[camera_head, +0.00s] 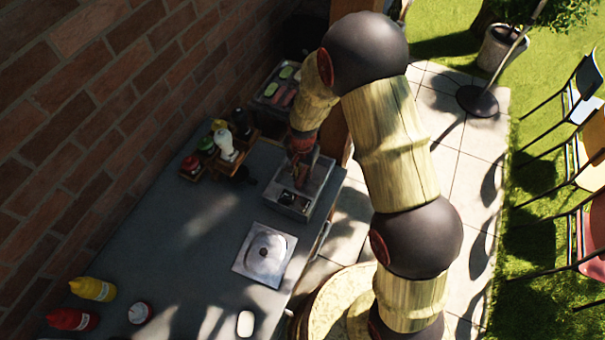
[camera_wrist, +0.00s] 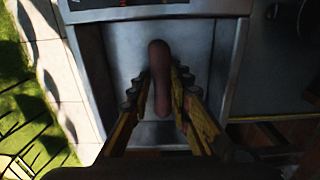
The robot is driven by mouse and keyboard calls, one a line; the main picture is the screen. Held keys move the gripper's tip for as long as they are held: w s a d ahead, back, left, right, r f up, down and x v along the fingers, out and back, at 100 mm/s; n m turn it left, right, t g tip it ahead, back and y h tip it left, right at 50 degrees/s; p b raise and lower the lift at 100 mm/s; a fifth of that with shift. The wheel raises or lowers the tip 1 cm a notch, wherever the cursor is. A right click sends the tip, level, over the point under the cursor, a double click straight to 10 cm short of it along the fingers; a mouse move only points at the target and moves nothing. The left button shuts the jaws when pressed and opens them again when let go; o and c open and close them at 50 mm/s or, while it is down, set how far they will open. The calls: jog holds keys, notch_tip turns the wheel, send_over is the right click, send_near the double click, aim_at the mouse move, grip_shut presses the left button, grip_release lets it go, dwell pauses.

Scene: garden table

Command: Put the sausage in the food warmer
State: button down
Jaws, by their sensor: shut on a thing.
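The sausage (camera_wrist: 160,65) is brown and long, and lies between my fingers in the wrist view. My gripper (camera_wrist: 161,80) is shut on it, with one finger on each side. Below it is the open metal well of the food warmer (camera_wrist: 224,75). In the head view the food warmer (camera_head: 322,186) is a steel box at the counter's right edge, and my gripper (camera_head: 301,172) reaches down over it. The sausage is hard to make out there. I cannot tell whether it touches the well's floor. A square metal lid with a knob (camera_head: 265,254) lies flat on the counter.
A wooden caddy with bottles (camera_head: 222,148) stands left of the warmer. A tray of sliced food (camera_head: 279,88) is behind. Ketchup (camera_head: 72,319), mustard (camera_head: 92,289), a small jar (camera_head: 140,312) and a white item (camera_head: 245,323) are at the near end. The brick wall (camera_head: 75,110) bounds the left; mid-counter is clear.

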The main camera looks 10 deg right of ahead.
jog(key=shift+f, duration=0.2)
jog(key=c, duration=1.6)
grip_release()
jog(key=shift+r, duration=0.1)
jog(key=shift+c, duration=0.2)
jog(key=shift+r, duration=0.1)
notch_tip(320, 180, up, 12)
jog(key=r, duration=0.1)
notch_tip(320, 180, up, 18)
jog(key=n+t, duration=0.3)
send_over(303, 176)
jog(key=s+d, duration=0.6)
jog(key=s, duration=0.2)
jog(key=s+d+r+n+t, duration=0.1)
jog(key=s+d+r+n, duration=0.1)
jog(key=s+r, duration=0.2)
jog(key=s+d+r+n+t, duration=0.1)
jog(key=s+d+r, duration=0.2)
jog(key=s, duration=0.8)
jog(key=shift+r+n+t, duration=0.3)
jog(key=shift+r+n, duration=0.1)
jog(key=shift+r, duration=0.3)
